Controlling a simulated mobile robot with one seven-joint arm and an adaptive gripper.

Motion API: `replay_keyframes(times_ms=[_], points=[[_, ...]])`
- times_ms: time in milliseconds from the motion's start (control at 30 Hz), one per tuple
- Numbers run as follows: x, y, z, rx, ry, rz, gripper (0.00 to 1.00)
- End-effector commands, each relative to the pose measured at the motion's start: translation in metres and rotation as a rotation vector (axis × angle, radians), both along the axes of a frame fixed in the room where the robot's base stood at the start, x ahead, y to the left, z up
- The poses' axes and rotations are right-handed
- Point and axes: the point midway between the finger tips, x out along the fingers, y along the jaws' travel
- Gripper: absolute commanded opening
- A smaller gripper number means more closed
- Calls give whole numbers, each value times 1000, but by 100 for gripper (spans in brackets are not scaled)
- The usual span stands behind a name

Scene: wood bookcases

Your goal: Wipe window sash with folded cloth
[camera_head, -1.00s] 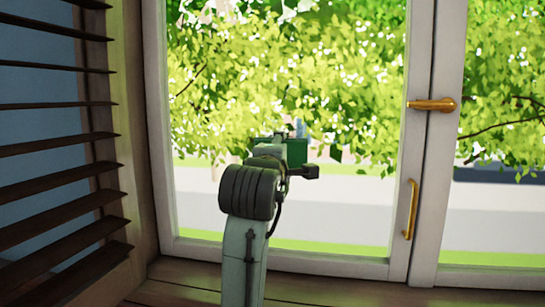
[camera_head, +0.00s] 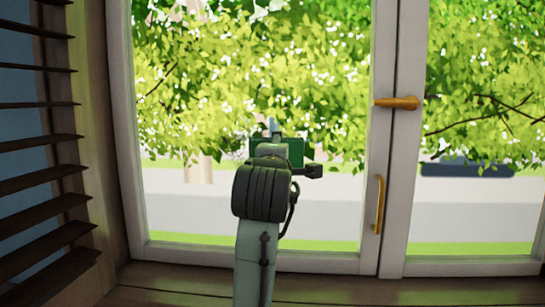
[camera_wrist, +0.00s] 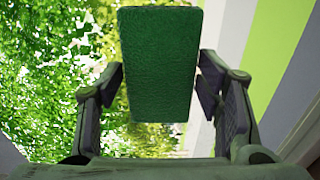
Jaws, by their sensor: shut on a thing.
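The folded cloth is a green, thick, block-shaped pad; in the wrist view the cloth (camera_wrist: 160,62) stands upright between the two dark fingers of my gripper (camera_wrist: 160,90). In the head view the cloth (camera_head: 292,150) shows only partly, behind my wrist. My gripper is shut on the cloth, though some background shows beside it in the wrist view. The window sash (camera_head: 383,150) has a pale grey frame around a large clear pane. My arm stands in front of the pane's lower middle. Whether the cloth touches the glass cannot be told.
A brass handle (camera_head: 397,103) and a brass pull (camera_head: 379,205) stick out from the frame, right of my arm. Dark slatted shutters (camera_head: 40,180) stand at the left. A wooden sill (camera_head: 180,282) runs below the window.

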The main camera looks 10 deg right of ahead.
Motion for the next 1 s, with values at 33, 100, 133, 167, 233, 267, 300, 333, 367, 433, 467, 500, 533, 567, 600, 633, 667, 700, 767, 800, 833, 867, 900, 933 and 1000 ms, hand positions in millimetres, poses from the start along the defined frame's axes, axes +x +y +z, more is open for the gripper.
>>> replay_keyframes(times_ms=[33, 100, 133, 167, 233, 267, 300, 333, 367, 433, 467, 500, 533, 567, 600, 633, 667, 700, 767, 800, 833, 867, 900, 933, 1000], points=[[1, 1, 1, -1, -2, 1, 37], [2, 4, 1, -1, -2, 2, 37], [3, 6, 1, -2, -2, 3, 37], [3, 8, 1, -2, -2, 3, 37], [5, 14, 1, -3, 0, 5, 37], [6, 16, 1, -2, 0, 5, 37], [7, 20, 0, -2, 0, 5, 37], [8, 23, 0, -2, 0, 4, 37], [8, 25, 0, -3, 0, 4, 37], [10, 31, 0, -2, 1, 4, 37], [11, 33, 0, -2, 1, 5, 37], [11, 35, 0, -2, 1, 5, 37], [11, 36, 0, -2, 1, 5, 37], [11, 37, 0, -2, 1, 4, 37], [12, 38, 0, -2, 1, 4, 37], [12, 38, 0, -2, 1, 4, 37], [12, 39, 0, -2, 1, 4, 37], [12, 41, 0, -2, 1, 4, 37], [13, 44, 0, -2, 1, 4, 37], [14, 47, 0, -2, 1, 4, 37], [15, 50, 0, -2, 0, 4, 37], [16, 52, 0, -2, 0, 4, 37], [17, 56, 1, -2, 0, 4, 37], [17, 58, 1, -2, 0, 4, 37], [19, 64, 1, -3, -1, 4, 37]])
